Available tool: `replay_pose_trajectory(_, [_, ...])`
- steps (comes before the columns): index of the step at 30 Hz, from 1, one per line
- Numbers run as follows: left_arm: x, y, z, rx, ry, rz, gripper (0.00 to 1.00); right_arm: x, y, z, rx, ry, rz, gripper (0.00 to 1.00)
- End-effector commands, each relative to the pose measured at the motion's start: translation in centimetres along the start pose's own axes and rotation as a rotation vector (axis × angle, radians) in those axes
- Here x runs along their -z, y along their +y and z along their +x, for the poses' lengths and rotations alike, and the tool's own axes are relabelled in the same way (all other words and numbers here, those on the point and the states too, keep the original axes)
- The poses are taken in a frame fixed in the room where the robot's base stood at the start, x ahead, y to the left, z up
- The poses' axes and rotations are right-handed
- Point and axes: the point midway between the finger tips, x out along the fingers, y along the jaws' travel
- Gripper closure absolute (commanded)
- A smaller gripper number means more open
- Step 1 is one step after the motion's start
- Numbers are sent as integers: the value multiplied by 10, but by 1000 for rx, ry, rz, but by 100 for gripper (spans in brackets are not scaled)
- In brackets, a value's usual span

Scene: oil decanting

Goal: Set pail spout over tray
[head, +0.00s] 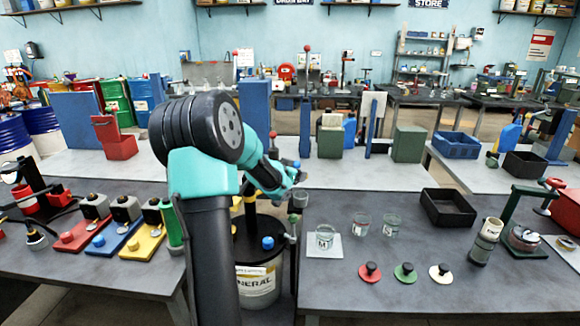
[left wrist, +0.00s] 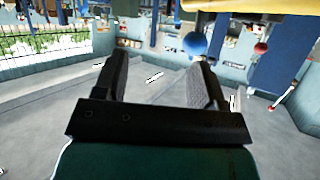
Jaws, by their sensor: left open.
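A pale pail (head: 262,291) with a black top and a label ending in "NERAL" stands low at the gap between the front benches. A blue cap (head: 268,243) sits on its top; my arm hides part of it, and I cannot make out a spout for certain. A black open tray (head: 448,212) lies on the right bench, well right of the pail. My left arm rises in front of the pail; its hand end in the head view is small and unclear. In the left wrist view my left gripper (left wrist: 158,72) is open, with nothing between its fingers. My right gripper is not seen.
Glass beakers (head: 362,225) and red, green and cream knobbed discs (head: 405,273) stand between pail and tray. A green-framed stand (head: 525,238) is at far right. Red, blue and yellow bases (head: 113,236) fill the left bench. The right bench's front is partly clear.

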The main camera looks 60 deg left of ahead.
Motion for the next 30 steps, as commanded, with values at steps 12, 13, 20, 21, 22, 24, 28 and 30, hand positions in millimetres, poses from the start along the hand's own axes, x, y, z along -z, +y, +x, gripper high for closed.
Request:
replay_pose_trajectory(12, [12,-43,-26,47,32,131,36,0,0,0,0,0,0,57])
replay_pose_trajectory(13, [12,-43,-26,47,32,130,36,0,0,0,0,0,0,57])
replay_pose_trajectory(20, [12,-43,-22,47,31,128,36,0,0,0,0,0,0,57])
replay_pose_trajectory(21, [12,-43,-19,46,31,128,36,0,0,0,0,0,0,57])
replay_pose_trajectory(22, [12,-43,-17,46,31,128,36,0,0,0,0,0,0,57])
replay_pose_trajectory(24, [12,-43,-10,46,31,128,36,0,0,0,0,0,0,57])
replay_pose_trajectory(28, [13,-43,8,45,31,128,36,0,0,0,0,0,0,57])
replay_pose_trajectory(30, [13,-44,20,45,31,127,36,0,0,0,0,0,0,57])
